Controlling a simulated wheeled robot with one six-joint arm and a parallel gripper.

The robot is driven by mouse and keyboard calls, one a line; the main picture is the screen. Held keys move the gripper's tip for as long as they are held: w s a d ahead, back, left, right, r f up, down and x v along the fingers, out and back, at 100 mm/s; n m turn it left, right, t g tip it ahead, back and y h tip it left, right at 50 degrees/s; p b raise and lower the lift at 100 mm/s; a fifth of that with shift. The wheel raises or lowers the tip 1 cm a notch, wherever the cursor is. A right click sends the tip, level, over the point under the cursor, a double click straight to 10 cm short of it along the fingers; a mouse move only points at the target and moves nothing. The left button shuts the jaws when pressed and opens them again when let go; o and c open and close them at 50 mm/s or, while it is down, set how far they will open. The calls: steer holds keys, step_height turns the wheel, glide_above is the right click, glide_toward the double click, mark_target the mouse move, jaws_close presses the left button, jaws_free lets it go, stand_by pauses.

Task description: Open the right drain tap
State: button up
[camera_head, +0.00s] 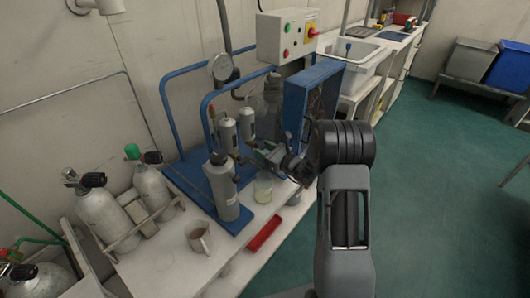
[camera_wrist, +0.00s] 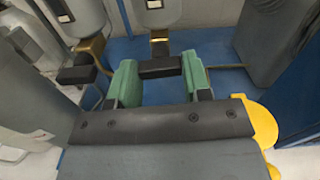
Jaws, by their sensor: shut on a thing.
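The right drain tap (camera_wrist: 160,67) has a dark handle under a brass fitting below a grey filter cylinder (camera_wrist: 155,12). The handle lies crosswise in the wrist view. My gripper (camera_wrist: 160,70) has green pads on both ends of this handle and is shut on it. The left drain tap (camera_wrist: 78,74), also dark on brass, stands to the left, outside my fingers. In the head view my gripper (camera_head: 268,152) reaches in beside the two filter cylinders (camera_head: 228,134); the tap handles are too small to make out there.
A glass beaker (camera_head: 263,189) stands just below my gripper. A grey cylinder (camera_head: 222,185) stands left, a blue cabinet (camera_head: 305,100) right. The green floor at right is largely clear.

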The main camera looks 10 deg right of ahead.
steer(key=shift+n+b, duration=7.5)
steer(key=shift+b, duration=2.95)
steer(key=o, duration=0.9)
steer(key=shift+s, duration=0.1)
steer(key=p+v, duration=0.3)
steer(key=v, duration=1)
steer(key=shift+s+d, duration=0.2)
steer(key=shift+d, duration=0.05)
